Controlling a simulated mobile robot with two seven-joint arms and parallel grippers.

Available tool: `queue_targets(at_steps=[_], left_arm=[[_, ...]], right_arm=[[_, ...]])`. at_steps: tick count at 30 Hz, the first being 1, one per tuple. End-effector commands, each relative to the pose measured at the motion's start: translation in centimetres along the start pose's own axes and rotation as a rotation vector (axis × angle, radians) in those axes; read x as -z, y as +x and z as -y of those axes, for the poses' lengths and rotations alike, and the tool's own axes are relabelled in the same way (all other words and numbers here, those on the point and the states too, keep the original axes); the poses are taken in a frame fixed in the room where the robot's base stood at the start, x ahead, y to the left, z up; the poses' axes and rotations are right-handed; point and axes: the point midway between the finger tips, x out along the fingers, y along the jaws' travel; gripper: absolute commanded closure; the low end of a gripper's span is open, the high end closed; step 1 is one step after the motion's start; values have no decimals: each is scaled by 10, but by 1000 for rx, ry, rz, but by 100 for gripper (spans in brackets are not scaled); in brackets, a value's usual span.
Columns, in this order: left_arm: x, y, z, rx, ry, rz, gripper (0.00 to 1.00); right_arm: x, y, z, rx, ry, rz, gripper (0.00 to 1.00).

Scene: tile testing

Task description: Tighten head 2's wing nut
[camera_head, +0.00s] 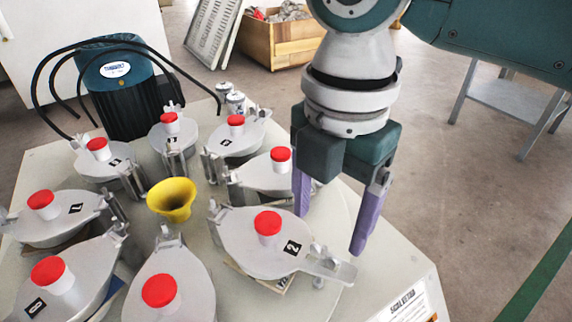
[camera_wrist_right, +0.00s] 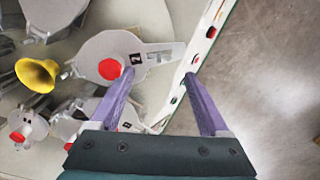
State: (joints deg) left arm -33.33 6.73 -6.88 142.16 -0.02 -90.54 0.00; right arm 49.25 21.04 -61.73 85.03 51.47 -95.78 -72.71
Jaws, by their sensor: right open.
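Head 2 (camera_head: 247,228) is a grey round-lidded unit with a red cap (camera_head: 267,222) and a black "2" label. Its tab points right, and a small upright metal piece, seemingly the wing nut (camera_head: 318,251), stands at the tab's base. My right gripper (camera_head: 330,231) is open and empty, its purple fingers pointing down above and behind that tab. In the wrist view, my right gripper (camera_wrist_right: 160,74) has its fingers spread, with the tab of what looks like head 2 (camera_wrist_right: 96,48) beyond them; the wing nut is too small to make out there. My left gripper is not in view.
Several similar red-capped heads ring a yellow funnel (camera_head: 171,198) on the pale table (camera_head: 398,262). A dark green motor unit (camera_head: 120,92) with black hoses stands at the back left. A wooden crate (camera_head: 285,45) sits on the floor behind.

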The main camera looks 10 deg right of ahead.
Motion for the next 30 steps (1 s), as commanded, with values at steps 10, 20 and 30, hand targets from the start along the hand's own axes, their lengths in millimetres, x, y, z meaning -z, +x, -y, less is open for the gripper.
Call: queue_targets(at_steps=[10,20,30], left_arm=[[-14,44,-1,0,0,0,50],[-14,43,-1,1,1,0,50],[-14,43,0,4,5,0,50]], right_arm=[[0,63,0,-1,1,1,20],[0,63,0,-2,1,1,26],[0,62,0,-2,1,1,64]])
